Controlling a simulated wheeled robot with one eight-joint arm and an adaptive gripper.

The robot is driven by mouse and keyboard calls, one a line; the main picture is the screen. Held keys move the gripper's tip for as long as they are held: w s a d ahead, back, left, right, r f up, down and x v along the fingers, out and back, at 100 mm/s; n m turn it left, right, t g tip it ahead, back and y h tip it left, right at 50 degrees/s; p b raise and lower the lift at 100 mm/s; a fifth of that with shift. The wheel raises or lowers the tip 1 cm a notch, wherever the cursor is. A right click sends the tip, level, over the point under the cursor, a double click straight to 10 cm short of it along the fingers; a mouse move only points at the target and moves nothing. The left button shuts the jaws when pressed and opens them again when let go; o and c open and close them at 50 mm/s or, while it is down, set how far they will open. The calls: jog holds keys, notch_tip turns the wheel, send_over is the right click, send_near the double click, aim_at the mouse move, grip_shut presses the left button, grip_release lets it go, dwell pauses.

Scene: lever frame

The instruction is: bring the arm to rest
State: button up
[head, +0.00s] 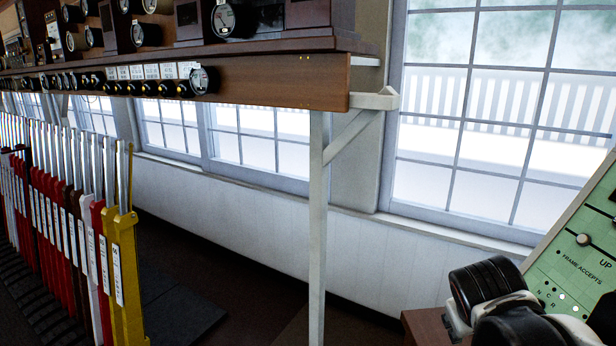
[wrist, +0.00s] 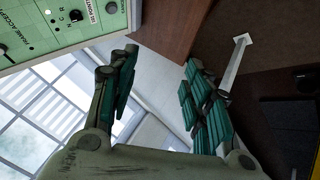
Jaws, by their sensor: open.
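My gripper (wrist: 158,78) shows in the wrist view with its two teal-padded fingers spread apart. Nothing is between them. The gap looks onto a white wall and a brown wooden face. In the head view, dark and white parts of my arm (head: 492,292) show at the lower right, in front of the green panel (head: 578,262). The fingers cannot be made out there. The lever frame's row of red, white and yellow levers (head: 122,270) stands at the left of the head view, well apart from the arm.
A wooden shelf (head: 280,82) with dials and instruments runs across the upper left, held by a white post (head: 318,230). Large windows (head: 480,110) line the wall. The green panel also shows in the wrist view (wrist: 50,25). Dark floor lies open between levers and post.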

jog(key=s+a+m+t+y, duration=0.1)
jog(key=s+a+y, duration=0.3)
jog(key=s+a, duration=0.5)
jog(key=shift+a+r, duration=0.2)
jog(key=shift+a, duration=0.5)
